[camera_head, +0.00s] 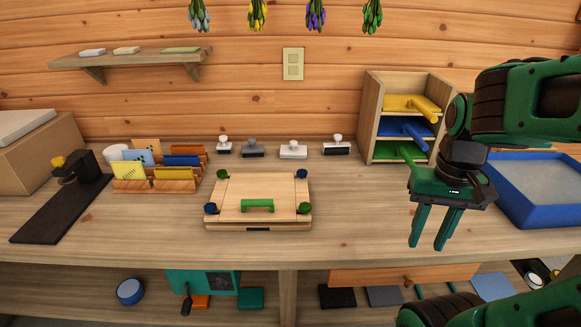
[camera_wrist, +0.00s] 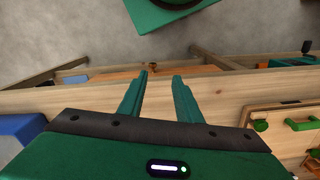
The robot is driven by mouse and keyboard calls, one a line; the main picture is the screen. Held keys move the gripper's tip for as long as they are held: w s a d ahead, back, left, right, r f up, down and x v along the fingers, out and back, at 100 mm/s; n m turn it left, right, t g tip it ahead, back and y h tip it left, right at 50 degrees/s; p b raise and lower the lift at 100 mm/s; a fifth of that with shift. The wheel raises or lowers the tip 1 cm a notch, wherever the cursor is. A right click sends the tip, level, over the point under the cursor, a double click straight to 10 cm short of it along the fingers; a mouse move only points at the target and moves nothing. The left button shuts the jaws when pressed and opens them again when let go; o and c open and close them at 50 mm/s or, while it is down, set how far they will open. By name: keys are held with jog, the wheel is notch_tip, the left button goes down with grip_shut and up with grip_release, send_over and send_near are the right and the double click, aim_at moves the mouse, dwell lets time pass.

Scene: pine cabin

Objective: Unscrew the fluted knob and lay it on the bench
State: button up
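A wooden press (camera_head: 258,188) with a green handle on its lid sits mid-bench. It has small corner knobs: a green knob (camera_head: 222,174) back left, a blue knob (camera_head: 301,173) back right, a blue knob (camera_head: 210,208) front left and a green knob (camera_head: 304,208) front right. I cannot tell which knob is fluted. The press shows partly at the right edge of the wrist view, with a green knob (camera_wrist: 261,126). My gripper (camera_head: 427,247) points down, right of the press and apart from it. In the wrist view its fingers (camera_wrist: 160,76) are apart with nothing between them.
A blue-rimmed tray (camera_head: 530,216) stands at the right and a small shelf unit (camera_head: 372,112) behind my gripper. Card racks, several stampers and a black stand (camera_head: 65,205) with a yellow knob (camera_head: 58,161) occupy the back and left. The bench (camera_head: 355,215) is bare right of the press.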

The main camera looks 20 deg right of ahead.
jog(key=shift+s+d, duration=0.15)
jog(key=shift+d, duration=0.1)
jog(key=shift+o, duration=0.9)
jog(key=shift+s+r, duration=0.1)
notch_tip(320, 180, up, 5)
jog(key=n, duration=2.1)
send_over(305, 206)
jog(key=shift+s+a+r, duration=0.1)
notch_tip(305, 206, down, 9)
jog(key=shift+r, duration=0.1)
jog(key=shift+c, duration=0.4)
jog(key=shift+r, duration=0.1)
jog(key=c, duration=0.8)
jog(key=shift+c, duration=0.2)
